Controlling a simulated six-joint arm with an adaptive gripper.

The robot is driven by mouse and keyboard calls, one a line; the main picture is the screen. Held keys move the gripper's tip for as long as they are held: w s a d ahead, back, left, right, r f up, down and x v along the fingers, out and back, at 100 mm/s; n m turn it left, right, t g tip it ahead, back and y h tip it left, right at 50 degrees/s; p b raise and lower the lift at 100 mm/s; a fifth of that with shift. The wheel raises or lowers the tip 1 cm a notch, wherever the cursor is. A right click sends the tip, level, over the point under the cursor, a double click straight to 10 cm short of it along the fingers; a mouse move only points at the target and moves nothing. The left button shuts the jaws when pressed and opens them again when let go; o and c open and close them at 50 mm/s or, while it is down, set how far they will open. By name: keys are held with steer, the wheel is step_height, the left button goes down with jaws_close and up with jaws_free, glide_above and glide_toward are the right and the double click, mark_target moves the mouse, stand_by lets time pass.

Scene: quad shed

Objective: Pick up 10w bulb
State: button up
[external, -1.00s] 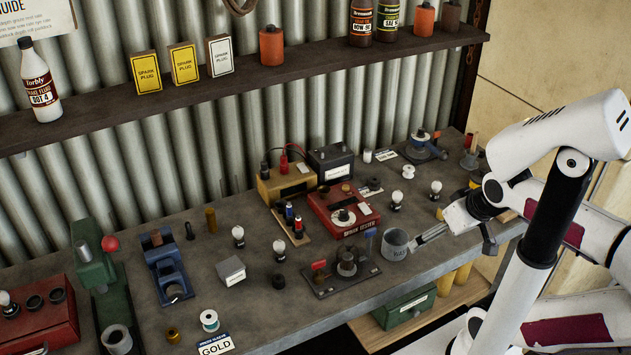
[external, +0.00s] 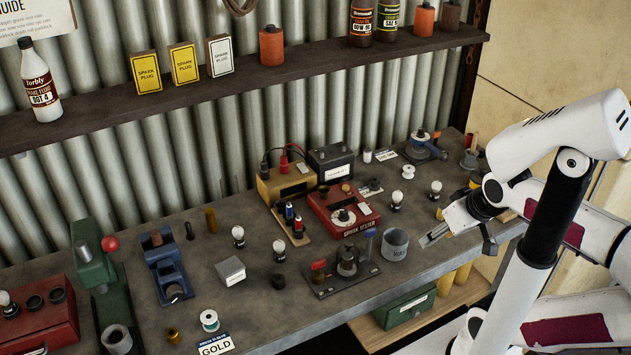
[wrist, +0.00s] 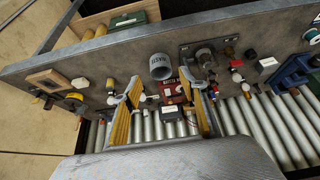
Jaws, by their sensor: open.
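Several white bulbs with dark bases stand on the grey bench in the external view: one right of the red tester (external: 397,198), one farther right (external: 436,188), and two left of centre, a rear bulb (external: 238,234) and a front bulb (external: 279,249). Another bulb (external: 6,301) sits in the red box at far left. No wattage can be read, so I cannot tell which is 10w. My gripper (external: 428,241) is open and empty, above the bench's right front part, right of the grey cup. In the wrist view its fingers (wrist: 160,88) stand apart.
The grey cup (external: 395,245), a board with knobs (external: 340,278) and the red tester (external: 335,220) crowd the bench left of my gripper. The corrugated wall and shelf (external: 250,78) close off the back. A bare strip runs along the right front edge.

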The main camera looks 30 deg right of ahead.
mark_target(239, 236)
steer(key=shift+w, duration=0.1)
